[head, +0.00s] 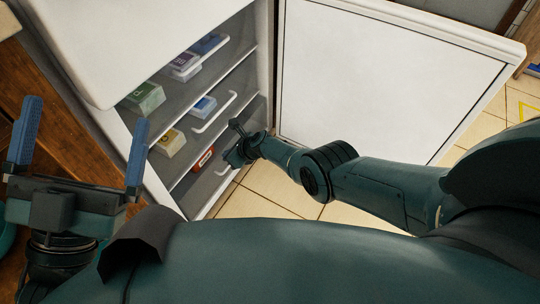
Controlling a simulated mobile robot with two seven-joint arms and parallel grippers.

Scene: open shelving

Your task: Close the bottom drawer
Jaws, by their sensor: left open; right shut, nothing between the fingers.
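The bottom drawer (207,187) is low in the open white cabinet, with a red box (203,158) visible inside it. My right gripper (234,156) is shut and empty, beside the drawer's front near its right end. The gripper and forearm hide part of the drawer front, and I cannot tell whether they touch it or how far the drawer stands out. My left gripper (86,116) is open and empty at the far left, well away from the drawer.
The cabinet door (390,75) stands wide open to the right. Above the bottom drawer are shelves or drawers with white handles (214,113), holding a yellow box (170,142), a green box (144,98) and several others. Tiled floor (265,190) is clear below the door. Wooden furniture (45,75) is at left.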

